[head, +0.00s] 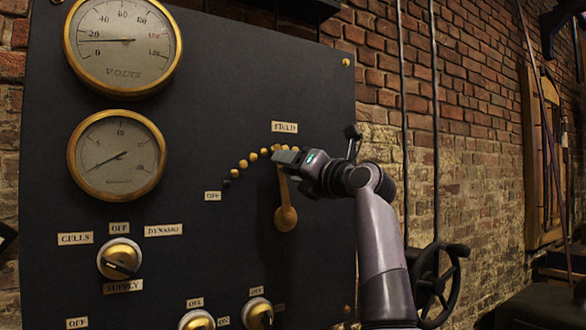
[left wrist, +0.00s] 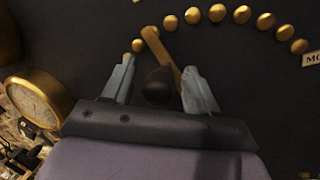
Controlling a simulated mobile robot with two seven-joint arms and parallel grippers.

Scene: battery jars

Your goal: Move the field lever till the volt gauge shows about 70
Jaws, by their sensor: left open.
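The volt gauge (head: 122,64) is a round brass-rimmed dial at the top left of the dark panel. Its needle points left, between 0 and 20. The brass field lever (head: 284,190) stands nearly upright from its round pivot, below the FIELD label. My left gripper (head: 287,157) is at the lever's upper end and partly hides it. In the left wrist view, the open fingers of my left gripper (left wrist: 159,88) stand on either side of the lever's dark knob (left wrist: 159,87). Gaps show beside the knob. My right gripper is not in view.
An arc of brass studs (head: 253,157) rises from the OFF label (head: 212,196) toward the lever; more studs (left wrist: 242,14) continue right in the wrist view. A second gauge (head: 117,155) and a supply knob (head: 120,259) are left. A handwheel (head: 437,280) is right.

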